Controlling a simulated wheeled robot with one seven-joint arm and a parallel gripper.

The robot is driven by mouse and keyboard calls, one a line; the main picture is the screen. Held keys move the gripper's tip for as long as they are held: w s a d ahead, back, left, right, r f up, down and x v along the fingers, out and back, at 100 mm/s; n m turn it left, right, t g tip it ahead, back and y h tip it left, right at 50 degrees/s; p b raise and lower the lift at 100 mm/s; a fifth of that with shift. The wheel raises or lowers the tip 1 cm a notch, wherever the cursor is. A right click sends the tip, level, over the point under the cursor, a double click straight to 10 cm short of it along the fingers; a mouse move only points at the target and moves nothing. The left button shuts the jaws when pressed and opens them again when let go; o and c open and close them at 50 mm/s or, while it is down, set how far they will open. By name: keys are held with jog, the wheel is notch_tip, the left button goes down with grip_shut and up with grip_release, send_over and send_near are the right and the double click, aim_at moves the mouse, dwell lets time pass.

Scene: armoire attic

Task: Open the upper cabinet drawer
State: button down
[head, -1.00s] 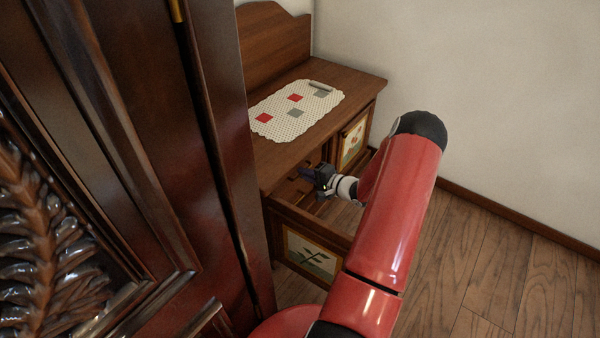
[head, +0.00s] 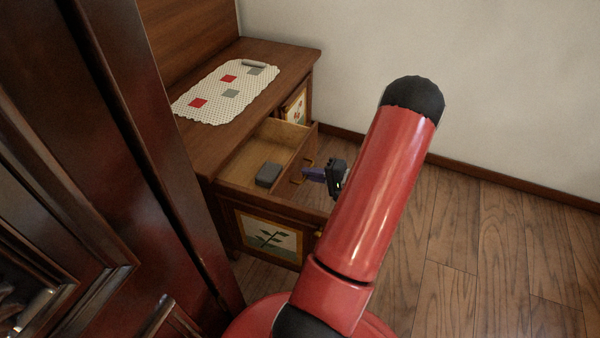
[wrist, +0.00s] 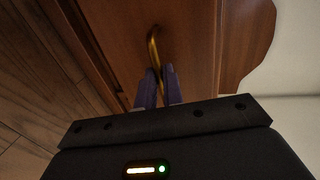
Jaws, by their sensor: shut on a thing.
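The upper drawer (head: 240,170) of the wooden cabinet (head: 200,140) stands pulled out in the head view, and its pale inside shows. A small grey block (head: 268,174) lies in it. The brass handle (wrist: 153,42) is on the drawer front (wrist: 185,40). My gripper (wrist: 160,74) is shut on this handle, with its two purple-blue fingers around the lower end of it. In the head view my gripper (head: 312,173) is at the drawer front, partly hidden behind my red arm.
A dark carved armoire (head: 110,150) stands close on the left. A dotted cloth (head: 215,105) with red and grey squares and a grey roll lies on the cabinet top. A painted panel (head: 268,238) is below the drawer. Wooden floor (head: 460,240) at right is free.

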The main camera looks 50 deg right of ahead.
jog(key=shift+s, duration=0.25)
jog(key=c, duration=1.5)
grip_release()
jog(key=shift+c, duration=0.2)
jog(key=shift+d, duration=0.1)
jog(key=v, duration=0.7)
jog(key=shift+s+d, duration=0.15)
jog(key=shift+s, duration=0.2)
jog(key=shift+r, duration=0.1)
